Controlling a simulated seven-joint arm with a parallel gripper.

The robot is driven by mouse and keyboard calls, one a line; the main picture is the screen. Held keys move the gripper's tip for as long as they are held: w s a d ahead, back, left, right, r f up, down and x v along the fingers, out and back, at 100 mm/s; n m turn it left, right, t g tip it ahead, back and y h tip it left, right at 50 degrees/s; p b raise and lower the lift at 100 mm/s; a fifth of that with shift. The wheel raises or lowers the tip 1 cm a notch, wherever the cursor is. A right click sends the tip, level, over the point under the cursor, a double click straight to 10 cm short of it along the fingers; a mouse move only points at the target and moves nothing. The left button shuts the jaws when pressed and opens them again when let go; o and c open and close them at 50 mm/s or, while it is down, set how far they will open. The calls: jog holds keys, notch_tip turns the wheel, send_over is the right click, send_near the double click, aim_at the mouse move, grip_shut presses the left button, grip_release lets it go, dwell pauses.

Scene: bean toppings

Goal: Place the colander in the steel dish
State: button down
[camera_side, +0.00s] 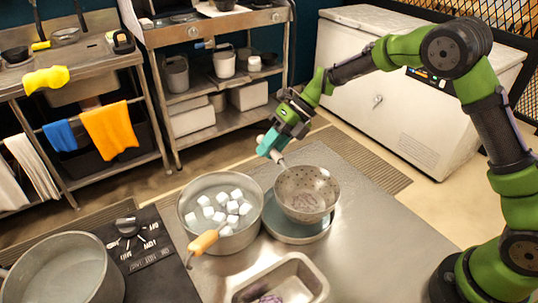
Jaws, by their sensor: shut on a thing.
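The colander (307,193) is a speckled grey, perforated bowl. It is upright at the middle of the counter, over a shallow round blue-grey dish (300,235). I cannot tell whether it rests on this dish or is held just above it. My gripper (270,148), with teal fingers, is shut on the colander's handle at the upper left of the bowl. A rectangular steel dish (313,274) sits at the front edge of the view with a small purple item in it. I cannot tell which dish is the task's steel dish.
A round pan (186,217) of white cubes stands close to the left of the colander, with an orange-handled utensil (205,240) at its rim. A large empty pot (60,250) is at lower left, near a dark mat. The counter (375,245) is clear on the right.

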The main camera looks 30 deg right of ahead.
jog(key=shift+w+a+f, duration=0.1)
jog(key=shift+w+a, duration=0.15)
jog(key=shift+w, duration=0.65)
jog(key=shift+w+f, duration=0.1)
jog(key=shift+f, duration=1.65)
jog(key=c, duration=0.9)
grip_release()
jog(key=shift+f, duration=0.15)
jog(key=shift+o, duration=0.2)
